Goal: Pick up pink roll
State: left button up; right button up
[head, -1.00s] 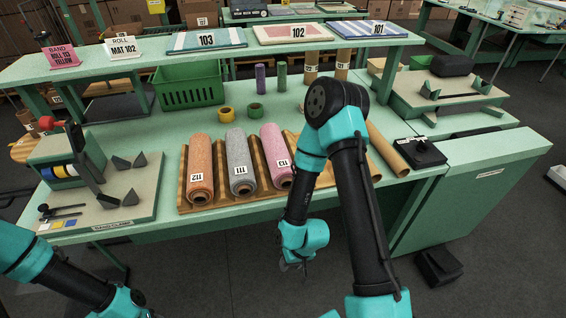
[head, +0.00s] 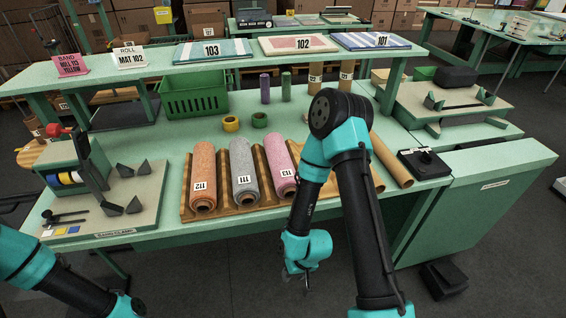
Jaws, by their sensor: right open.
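The pink roll (head: 277,163), labelled 113, lies on a wooden slatted rack (head: 248,209) on the green table. It is the rightmost of three rolls, beside the grey roll (head: 243,163) labelled 111 and the orange roll (head: 203,168) labelled 112. My right gripper (head: 306,284) hangs in front of the table's front edge, below and slightly right of the pink roll. It is small and dark against the floor, open and apart from the roll. My left arm shows at the lower left, but its gripper is out of the picture.
Brown cardboard tubes (head: 391,161) lie right of the rack, partly behind my right arm. A green basket (head: 194,94) and yellow tape (head: 231,124) stand behind the rolls. A raised shelf (head: 253,61) spans the back. A black device (head: 424,161) sits at the right edge.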

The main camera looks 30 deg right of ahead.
pick_arm(q)
jog(key=o, duration=1.1)
